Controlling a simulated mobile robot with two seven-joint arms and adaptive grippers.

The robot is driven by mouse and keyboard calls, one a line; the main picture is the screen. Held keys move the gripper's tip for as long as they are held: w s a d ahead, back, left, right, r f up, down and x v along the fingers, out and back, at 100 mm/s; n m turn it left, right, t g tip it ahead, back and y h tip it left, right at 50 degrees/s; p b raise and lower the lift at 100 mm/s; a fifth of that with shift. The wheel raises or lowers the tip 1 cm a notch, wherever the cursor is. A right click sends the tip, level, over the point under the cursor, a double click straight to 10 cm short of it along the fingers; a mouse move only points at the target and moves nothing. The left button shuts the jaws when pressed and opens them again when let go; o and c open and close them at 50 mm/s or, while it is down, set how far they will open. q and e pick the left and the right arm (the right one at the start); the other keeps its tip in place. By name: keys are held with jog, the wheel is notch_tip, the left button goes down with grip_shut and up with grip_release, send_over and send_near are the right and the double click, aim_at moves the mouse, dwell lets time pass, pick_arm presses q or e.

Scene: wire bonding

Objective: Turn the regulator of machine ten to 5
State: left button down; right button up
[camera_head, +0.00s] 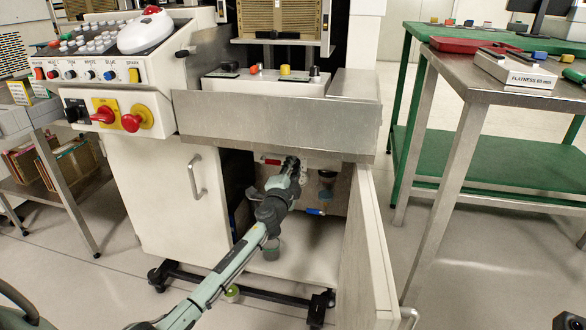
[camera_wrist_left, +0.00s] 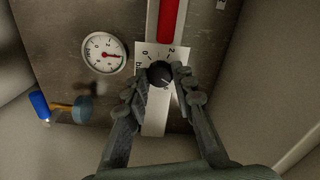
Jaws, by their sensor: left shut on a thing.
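The regulator's round black knob (camera_wrist_left: 159,72) sits on a white scale plate (camera_wrist_left: 146,51) in the left wrist view. My left gripper (camera_wrist_left: 160,80) is shut on the knob, one finger on each side. A round white gauge (camera_wrist_left: 105,53) with a red needle is left of the knob; its needle points right, and its small figures are hard to read. In the head view my left gripper (camera_head: 292,163) reaches into the open lower cabinet of the machine (camera_head: 270,116), where the knob is hidden behind it.
The cabinet door (camera_head: 362,255) stands open right of my left arm. A blue-handled valve (camera_wrist_left: 40,106) is left of the knob, and a red strip (camera_wrist_left: 173,20) runs above it.

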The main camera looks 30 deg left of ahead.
pick_arm(q)
jog(key=shift+m, duration=0.6)
jog(key=c, duration=1.5)
grip_release()
jog(key=shift+c, duration=0.2)
jog(key=v, duration=1.2)
jog(key=shift+a, duration=0.1)
